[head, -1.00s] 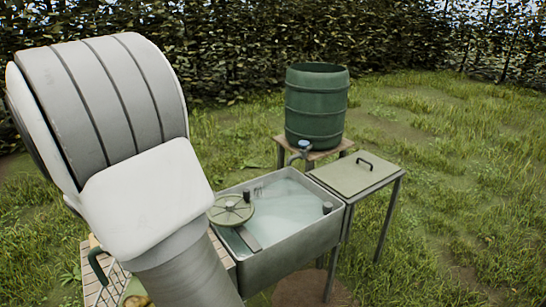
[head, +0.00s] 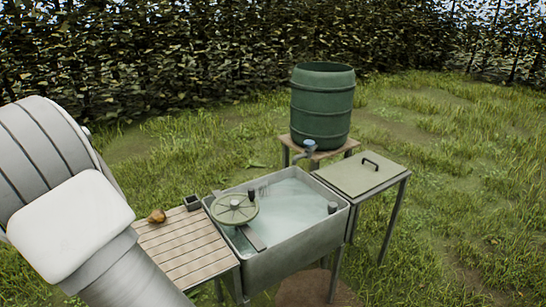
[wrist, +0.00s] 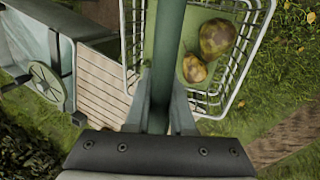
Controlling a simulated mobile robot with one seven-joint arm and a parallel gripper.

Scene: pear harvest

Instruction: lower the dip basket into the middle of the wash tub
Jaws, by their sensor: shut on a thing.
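The dip basket is a pale wire basket (wrist: 262,40) with a green floor and a green handle (wrist: 171,35). It holds two brownish-yellow pears (wrist: 216,38). My gripper (wrist: 160,98) is shut on the handle in the wrist view. The basket does not show in the head view. The grey wash tub (head: 295,250) stands right of my arm in the head view, with pale cloudy water (head: 290,205) in it.
A slatted wooden shelf (head: 185,245) adjoins the tub's left side, with one pear (head: 157,216) and a small dark cup (head: 192,203). A green barrel (head: 322,110) with a tap stands behind the tub. A side table (head: 358,177) with a handled lid adjoins its right.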

